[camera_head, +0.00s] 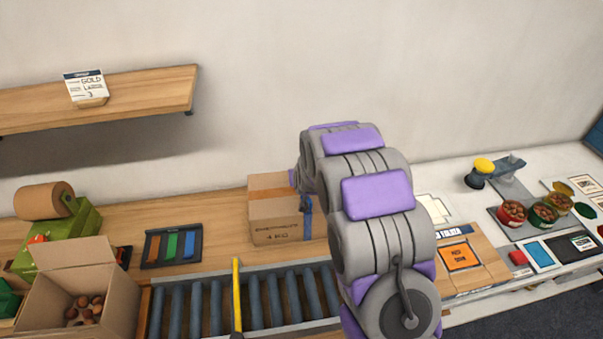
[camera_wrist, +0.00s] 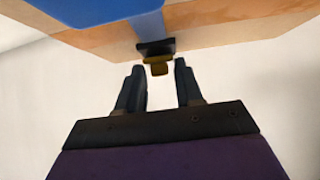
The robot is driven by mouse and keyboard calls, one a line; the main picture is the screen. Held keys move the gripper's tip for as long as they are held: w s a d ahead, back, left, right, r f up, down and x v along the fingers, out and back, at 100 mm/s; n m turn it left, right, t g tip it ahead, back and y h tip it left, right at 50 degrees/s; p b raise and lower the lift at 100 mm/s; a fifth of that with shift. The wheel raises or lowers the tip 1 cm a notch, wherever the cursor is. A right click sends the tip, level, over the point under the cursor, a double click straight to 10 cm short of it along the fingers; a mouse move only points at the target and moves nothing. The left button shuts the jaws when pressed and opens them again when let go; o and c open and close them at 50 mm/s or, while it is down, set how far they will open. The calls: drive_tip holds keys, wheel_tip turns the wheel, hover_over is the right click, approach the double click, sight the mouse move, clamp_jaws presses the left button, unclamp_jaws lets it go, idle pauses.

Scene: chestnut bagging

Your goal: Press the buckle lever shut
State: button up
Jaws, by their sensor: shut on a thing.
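A closed cardboard box (camera_head: 275,222) stands on the counter behind the rollers, with a blue strap (camera_head: 307,218) at its right side. In the wrist view the box's underside or side (camera_wrist: 225,25) fills the top, with the blue strap (camera_wrist: 95,22) across it. A dark buckle (camera_wrist: 155,47) sits at the strap's end, with a small yellow lever (camera_wrist: 159,69) sticking out. In the head view my arm hides the gripper and buckle.
A roller conveyor (camera_head: 205,305) with a yellow bar (camera_head: 237,295) runs in front of the box. An open carton of chestnuts (camera_head: 105,268) stands at the left. Tins (camera_head: 511,212) and an orange pad (camera_head: 460,256) lie at the right. A shelf (camera_head: 140,93) hangs above.

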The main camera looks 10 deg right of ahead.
drive_tip(key=shift+s+f+t, duration=0.2)
drive_tip(key=shift+f+t, duration=0.15)
drive_tip(key=shift+t, duration=0.05)
idle(0.4)
drive_tip(key=o, duration=0.8)
drive_tip(key=shift+s+r, duration=0.1)
drive_tip(key=shift+r, duration=0.05)
drive_tip(key=shift+s+f+b+v, duration=0.15)
drive_tip(key=shift+b+v, duration=0.25)
drive_tip(key=shift+v, duration=3.8)
drive_tip(key=shift+s+f+b+v, duration=0.15)
drive_tip(key=shift+b+v, duration=0.2)
drive_tip(key=shift+v, duration=3.9)
drive_tip(key=shift+w+a, duration=0.1)
